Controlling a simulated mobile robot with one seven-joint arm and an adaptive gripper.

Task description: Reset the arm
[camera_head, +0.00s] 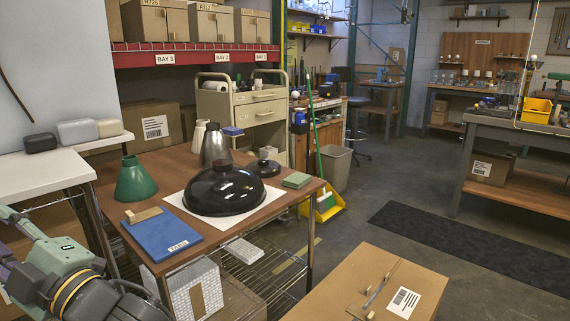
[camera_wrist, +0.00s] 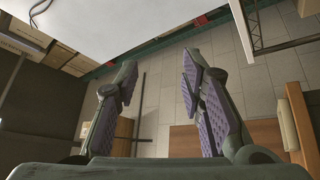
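My gripper (camera_wrist: 159,72) shows in the wrist view with its two purple-padded fingers apart and nothing between them. Floor tiles show in the gap between the fingers. In the head view, part of my arm shows at the lower left, beside the brown table (camera_head: 150,175); I cannot make out the fingers there. On the table, a black dome lamp shade (camera_head: 224,190) rests on a white sheet.
A blue board (camera_head: 163,234) lies at the table's near left edge, close to my arm. A white table (camera_head: 45,172) stands at the left. A cardboard box (camera_head: 375,285) is at the front right. Open floor (camera_head: 400,180) lies beyond it.

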